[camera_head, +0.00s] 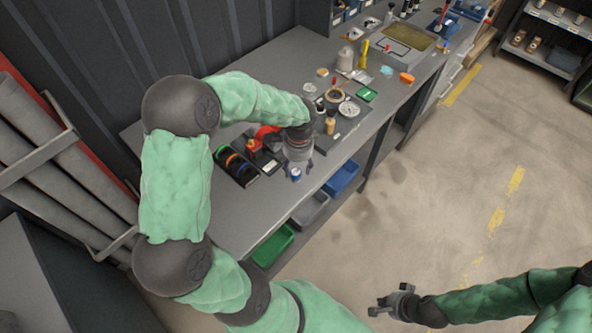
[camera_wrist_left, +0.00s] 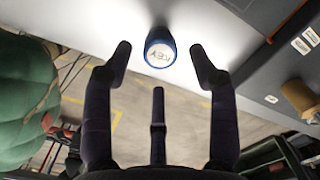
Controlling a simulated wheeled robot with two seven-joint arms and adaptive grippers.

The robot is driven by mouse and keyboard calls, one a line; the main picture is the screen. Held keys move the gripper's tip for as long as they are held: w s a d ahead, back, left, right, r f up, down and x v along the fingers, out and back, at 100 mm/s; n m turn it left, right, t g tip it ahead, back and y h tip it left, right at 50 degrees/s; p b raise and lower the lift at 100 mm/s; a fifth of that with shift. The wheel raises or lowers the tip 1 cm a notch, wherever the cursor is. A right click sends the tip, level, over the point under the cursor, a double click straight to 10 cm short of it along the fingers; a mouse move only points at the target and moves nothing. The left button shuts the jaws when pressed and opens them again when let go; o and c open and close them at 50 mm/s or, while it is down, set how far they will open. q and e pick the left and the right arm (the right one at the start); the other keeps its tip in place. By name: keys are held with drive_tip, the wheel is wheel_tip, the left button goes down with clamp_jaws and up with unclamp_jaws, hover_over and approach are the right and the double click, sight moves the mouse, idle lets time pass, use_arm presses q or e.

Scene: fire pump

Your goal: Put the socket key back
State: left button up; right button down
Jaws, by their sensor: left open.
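A small round blue piece (camera_head: 296,174) with a pale top stands near the front edge of the workbench. In the left wrist view it shows as a blue-rimmed disc (camera_wrist_left: 160,53) with a white face marked "KEY". I cannot tell whether it is the socket key or its holder. My left gripper (camera_head: 297,165) is just above it. In the left wrist view the fingers (camera_wrist_left: 160,66) are spread and empty, with the piece beyond and between the tips. My right gripper (camera_head: 382,305) hangs over the floor, away from the bench; its jaw state is unclear.
The workbench (camera_head: 235,212) holds a black organiser (camera_head: 236,165), a red tool (camera_head: 263,136), a white reel (camera_head: 349,108) and several small items. Green (camera_head: 273,244) and blue (camera_head: 342,178) bins sit under its front edge. Bare bench lies left of the piece.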

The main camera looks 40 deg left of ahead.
sight(297, 173)
use_arm(q)
wheel_tip(297, 173, up, 7)
drive_tip(key=p, duration=0.1)
drive_tip(key=d+f+n+h, duration=0.3)
drive_tip(key=d+f, duration=1)
drive_tip(key=f, duration=0.2)
drive_tip(key=s+d+f+n+h, duration=0.1)
drive_tip(key=s+d+f+n, duration=0.6)
drive_tip(key=s+d+f, duration=0.4)
drive_tip(key=shift+s+f+n+h, duration=0.3)
drive_tip(key=shift+s+f, duration=0.2)
drive_tip(key=shift+f, duration=0.25)
drive_tip(key=shift+f+b, duration=1.05)
drive_tip(key=shift+f, duration=0.05)
